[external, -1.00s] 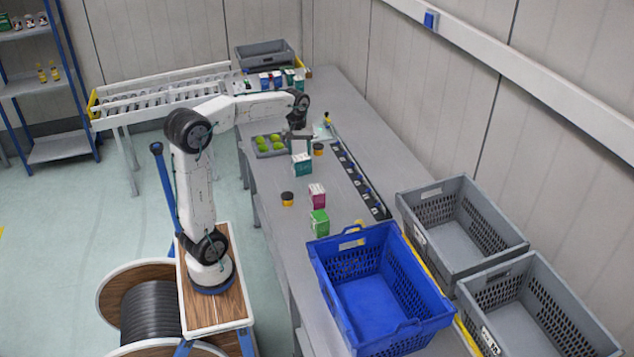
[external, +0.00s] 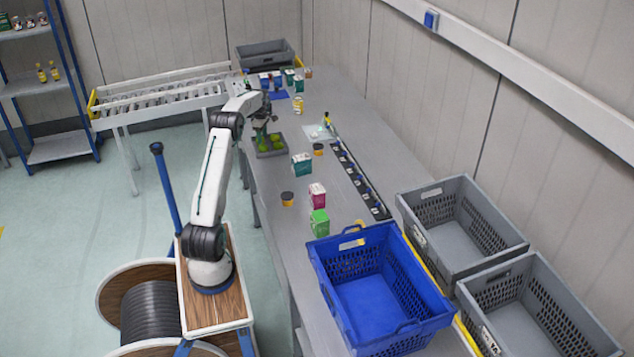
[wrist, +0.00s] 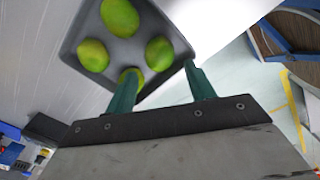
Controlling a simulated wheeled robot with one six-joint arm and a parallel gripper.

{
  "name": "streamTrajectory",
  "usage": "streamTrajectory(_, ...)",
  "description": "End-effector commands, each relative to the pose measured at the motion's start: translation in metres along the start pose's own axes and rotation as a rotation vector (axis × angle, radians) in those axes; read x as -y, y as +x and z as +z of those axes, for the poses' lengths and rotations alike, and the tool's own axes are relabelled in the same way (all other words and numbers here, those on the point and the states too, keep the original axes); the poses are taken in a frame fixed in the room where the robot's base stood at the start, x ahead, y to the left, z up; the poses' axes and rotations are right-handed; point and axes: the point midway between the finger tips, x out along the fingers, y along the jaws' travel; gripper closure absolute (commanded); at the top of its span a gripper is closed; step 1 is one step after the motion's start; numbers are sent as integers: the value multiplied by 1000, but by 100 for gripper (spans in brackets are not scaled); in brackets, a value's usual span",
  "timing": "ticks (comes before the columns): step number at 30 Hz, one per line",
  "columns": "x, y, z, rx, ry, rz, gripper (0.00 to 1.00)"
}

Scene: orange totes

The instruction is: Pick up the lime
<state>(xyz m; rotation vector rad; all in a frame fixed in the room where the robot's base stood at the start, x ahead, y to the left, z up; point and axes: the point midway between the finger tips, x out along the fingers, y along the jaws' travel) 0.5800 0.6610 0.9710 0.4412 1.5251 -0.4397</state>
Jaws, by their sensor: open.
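Several green limes (external: 277,141) lie in a shallow grey tray (external: 271,155) on the workbench. The wrist view shows limes near the top (wrist: 120,17), at the left (wrist: 93,55) and at the right (wrist: 159,54) of the tray. Another lime (wrist: 131,75) is partly hidden by the left finger. My gripper (wrist: 162,68) is open, with its two green fingers apart and nothing held between them. In the external view my gripper (external: 264,124) is over the tray, and the arm partly covers the limes.
A teal-and-white box (external: 302,164), dark jars (external: 287,199), a pink box (external: 318,195) and a green box (external: 319,222) stand nearer on the bench. A blue crate (external: 375,300) and grey crates (external: 470,225) are at the front right. More boxes (external: 277,80) stand at the back.

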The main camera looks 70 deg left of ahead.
Motion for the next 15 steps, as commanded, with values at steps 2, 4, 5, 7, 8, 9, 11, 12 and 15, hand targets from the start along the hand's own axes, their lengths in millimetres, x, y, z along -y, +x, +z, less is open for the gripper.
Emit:
streamTrajectory(2, 1, 10, 1, 0, 1, -3, 46)
streamTrajectory(4, 1, 17, 1, 0, 2, -2, 46)
streamTrajectory(5, 1, 19, 1, 0, 2, -2, 46)
streamTrajectory(7, 1, 24, 1, 0, 3, -2, 46)
streamTrajectory(8, 0, 27, 0, 0, 3, -3, 46)
streamTrajectory(9, 0, 32, 0, 0, 3, -3, 46)
streamTrajectory(11, 0, 41, 0, 0, 3, -3, 46)
streamTrajectory(12, 0, 47, -1, 0, 3, -4, 46)
streamTrajectory(15, 0, 62, -1, 0, 4, -4, 46)
